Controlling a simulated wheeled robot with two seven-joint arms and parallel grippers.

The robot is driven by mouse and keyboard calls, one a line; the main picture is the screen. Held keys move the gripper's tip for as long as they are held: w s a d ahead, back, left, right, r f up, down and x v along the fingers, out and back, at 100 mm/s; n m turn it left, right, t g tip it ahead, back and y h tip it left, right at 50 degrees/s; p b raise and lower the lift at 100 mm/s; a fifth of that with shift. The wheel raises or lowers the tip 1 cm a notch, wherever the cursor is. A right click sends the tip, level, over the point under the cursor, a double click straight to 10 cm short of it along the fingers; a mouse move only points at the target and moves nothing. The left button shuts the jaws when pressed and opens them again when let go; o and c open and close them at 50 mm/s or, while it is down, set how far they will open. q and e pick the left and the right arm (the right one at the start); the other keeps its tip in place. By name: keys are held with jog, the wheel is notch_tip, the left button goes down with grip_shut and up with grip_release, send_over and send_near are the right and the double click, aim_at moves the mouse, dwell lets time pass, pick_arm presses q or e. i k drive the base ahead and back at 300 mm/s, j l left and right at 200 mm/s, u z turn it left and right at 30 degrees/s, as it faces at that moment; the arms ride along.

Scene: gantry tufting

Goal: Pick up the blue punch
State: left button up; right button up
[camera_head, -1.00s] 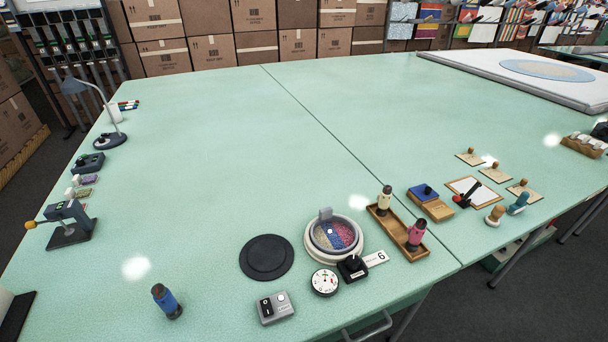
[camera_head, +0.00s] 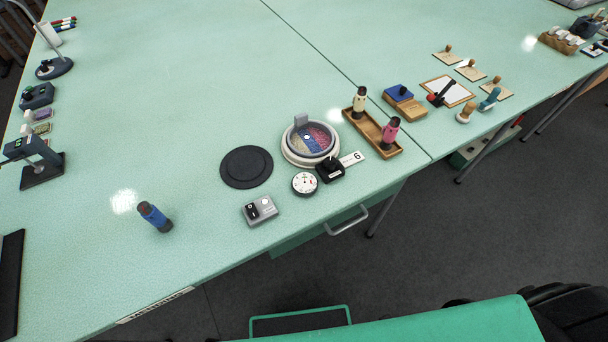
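The blue punch (camera_head: 154,216) is a small blue cylinder with a dark top and dark base. Neither of my grippers shows in the head view.
A grey switch box (camera_head: 260,210), a black disc (camera_head: 246,167), a white dial (camera_head: 304,183) and a round divided bowl (camera_head: 311,157) stand right of the punch. A wooden tray (camera_head: 364,128) holds a cream and a pink punch. A dark press (camera_head: 38,165) stands left.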

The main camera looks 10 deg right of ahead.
aim_at(158, 219)
jog(key=u, duration=1.2)
jog(key=l+z, duration=0.1)
jog(key=z, duration=0.4)
jog(key=i+z, duration=0.1)
jog(key=z, duration=0.4)
jog(key=l+z, duration=0.1)
jog(key=z, duration=0.4)
jog(key=u, duration=1.75)
jog(key=k+j+z, duration=0.15)
jog(key=z, duration=0.15)
jog(key=k+j+z, duration=0.1)
jog(key=k+z, duration=0.2)
